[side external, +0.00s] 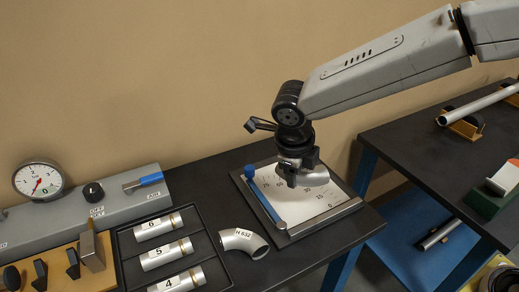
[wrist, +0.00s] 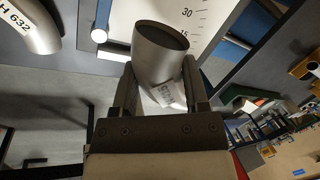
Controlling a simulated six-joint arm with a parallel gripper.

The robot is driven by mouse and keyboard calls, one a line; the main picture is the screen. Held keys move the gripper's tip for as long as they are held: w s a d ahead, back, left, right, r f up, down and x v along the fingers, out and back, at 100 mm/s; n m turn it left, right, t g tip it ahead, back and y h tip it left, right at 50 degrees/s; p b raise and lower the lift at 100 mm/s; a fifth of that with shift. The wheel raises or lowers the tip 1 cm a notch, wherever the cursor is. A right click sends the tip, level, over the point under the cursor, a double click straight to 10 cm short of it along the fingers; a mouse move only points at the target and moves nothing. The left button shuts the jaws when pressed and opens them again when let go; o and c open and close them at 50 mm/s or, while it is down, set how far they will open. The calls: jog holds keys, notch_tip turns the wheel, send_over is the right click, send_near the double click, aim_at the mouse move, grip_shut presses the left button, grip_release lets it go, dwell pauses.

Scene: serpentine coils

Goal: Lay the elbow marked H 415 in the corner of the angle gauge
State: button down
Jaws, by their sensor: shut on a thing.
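My gripper (side external: 299,168) is over the angle gauge, shut on a grey metal elbow. In the wrist view, my gripper (wrist: 160,80) has one finger on each side of this elbow (wrist: 160,48), and its open round end faces away from me. Its white label is tilted and too blurred to read surely. The angle gauge (side external: 324,205) is a white plate with a degree scale, metal edge bars and a blue-knobbed bar at its left; its plate (wrist: 205,14) also shows in the wrist view. I cannot tell whether the elbow touches the plate.
A second elbow marked H 632 (side external: 243,241) lies on the dark bench left of the gauge. A black tray (side external: 207,240) of numbered tubes is further left, before a grey panel with a dial (side external: 40,181). Another dark table (side external: 420,150) stands right, across a gap.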

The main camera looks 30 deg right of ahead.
send_over(294, 208)
jog(key=shift+s+a+f, duration=0.1)
jog(key=shift+a+f, duration=0.15)
jog(key=shift+f, duration=0.95)
jog(key=shift+s+a+f, duration=0.1)
jog(key=shift+a+f, duration=0.1)
jog(key=shift+f, duration=1)
jog(key=shift+f, duration=2.1)
grip_release()
jog(key=shift+v, duration=3.95)
